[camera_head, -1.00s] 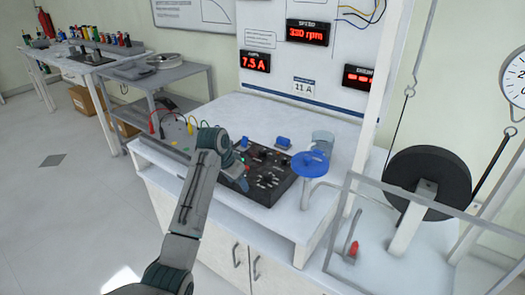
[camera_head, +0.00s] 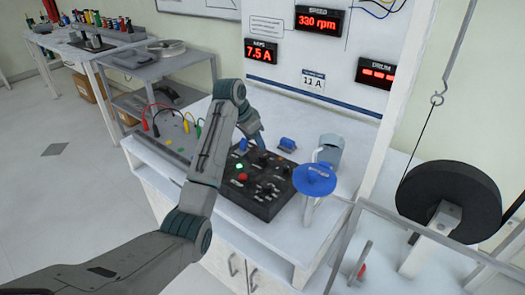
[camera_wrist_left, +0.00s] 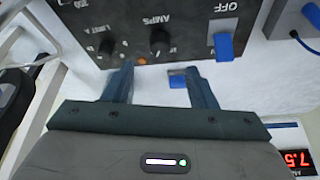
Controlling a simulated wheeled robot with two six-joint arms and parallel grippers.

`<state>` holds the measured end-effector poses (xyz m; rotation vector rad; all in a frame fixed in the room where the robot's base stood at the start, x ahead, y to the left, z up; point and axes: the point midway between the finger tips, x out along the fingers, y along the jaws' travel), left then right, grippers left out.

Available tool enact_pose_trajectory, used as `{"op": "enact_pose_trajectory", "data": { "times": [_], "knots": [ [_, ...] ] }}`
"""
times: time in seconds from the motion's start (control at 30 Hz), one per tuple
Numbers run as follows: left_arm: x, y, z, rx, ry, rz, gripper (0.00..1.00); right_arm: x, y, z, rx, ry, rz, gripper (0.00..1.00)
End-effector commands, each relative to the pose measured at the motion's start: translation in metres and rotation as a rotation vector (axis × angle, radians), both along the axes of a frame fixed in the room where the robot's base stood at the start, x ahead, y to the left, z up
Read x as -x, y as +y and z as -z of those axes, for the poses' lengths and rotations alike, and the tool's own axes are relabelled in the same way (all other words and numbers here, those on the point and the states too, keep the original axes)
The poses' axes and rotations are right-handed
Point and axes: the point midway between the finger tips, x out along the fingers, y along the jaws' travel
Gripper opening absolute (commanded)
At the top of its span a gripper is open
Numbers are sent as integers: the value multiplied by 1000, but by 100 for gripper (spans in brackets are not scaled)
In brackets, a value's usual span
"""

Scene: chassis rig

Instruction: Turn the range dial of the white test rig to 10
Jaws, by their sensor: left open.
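The white test rig (camera_head: 210,215) carries a black control panel (camera_head: 240,200) with several knobs, a red button and a green light. My left gripper (camera_head: 252,143) is over the panel's far edge. In the left wrist view the open, empty fingers of the left gripper (camera_wrist_left: 160,80) point at the panel edge, apart from the knobs. That view shows a black knob (camera_wrist_left: 158,42) under AMPS, another knob (camera_wrist_left: 107,45) by a partly cut-off limit label, and a blue switch (camera_wrist_left: 223,46) under OFF. I cannot tell which knob is the range dial. My right gripper is out of view.
A blue handwheel (camera_head: 314,180) and a grey-blue mug (camera_head: 329,148) stand right of the panel. A small blue object (camera_head: 288,144) lies behind it. Coloured leads (camera_head: 170,120) lie to the left.

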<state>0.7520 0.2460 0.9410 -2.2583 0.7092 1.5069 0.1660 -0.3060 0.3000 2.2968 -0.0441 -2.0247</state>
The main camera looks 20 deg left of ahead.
Motion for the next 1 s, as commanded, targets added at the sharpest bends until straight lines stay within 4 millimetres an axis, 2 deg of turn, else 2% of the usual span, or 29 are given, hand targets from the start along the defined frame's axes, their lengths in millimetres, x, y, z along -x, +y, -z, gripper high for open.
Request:
{"op": "enact_pose_trajectory", "data": {
  "times": [0.2,0.4,0.57,0.8,0.87,1.0],
  "knots": [
    [-13,-10,40,1,4,0,52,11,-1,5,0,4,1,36],
    [-21,-16,65,1,3,1,52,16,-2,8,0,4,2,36],
    [-24,-18,72,1,2,2,52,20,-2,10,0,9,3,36],
    [-24,-18,73,0,0,1,52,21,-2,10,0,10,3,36],
    [-24,-18,73,0,0,1,42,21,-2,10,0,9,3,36],
    [-24,-17,72,0,0,1,14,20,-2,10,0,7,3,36]
  ]
}}
